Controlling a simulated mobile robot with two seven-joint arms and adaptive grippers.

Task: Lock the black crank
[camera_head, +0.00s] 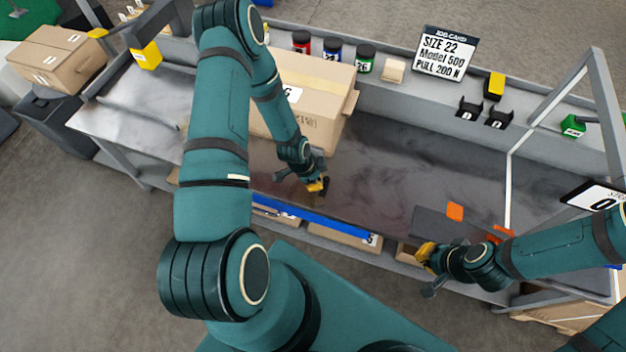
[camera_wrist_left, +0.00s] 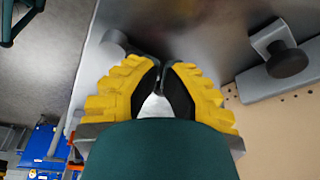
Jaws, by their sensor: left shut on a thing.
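My left gripper (camera_head: 318,187) is low over the dark bench top, in front of the large cardboard box. In the left wrist view, its yellow fingers (camera_wrist_left: 163,75) are closed with their black pads close together. A dark piece, which looks like the black crank (camera_head: 326,186), stands at the fingertips in the head view. In the wrist view the fingers hide most of what they hold. A grey rounded end (camera_wrist_left: 112,38) shows just left of the fingertips. My right gripper (camera_head: 427,257) hangs at the bench's front edge; its jaw opening is too small to judge.
The cardboard box (camera_head: 300,95) stands behind the left gripper. A black knob on a grey bracket (camera_wrist_left: 287,62) is right of the fingers. A blue strip (camera_head: 320,218) runs along the front edge. Jars, a sign (camera_head: 446,53) and black holders line the back. The middle bench top is clear.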

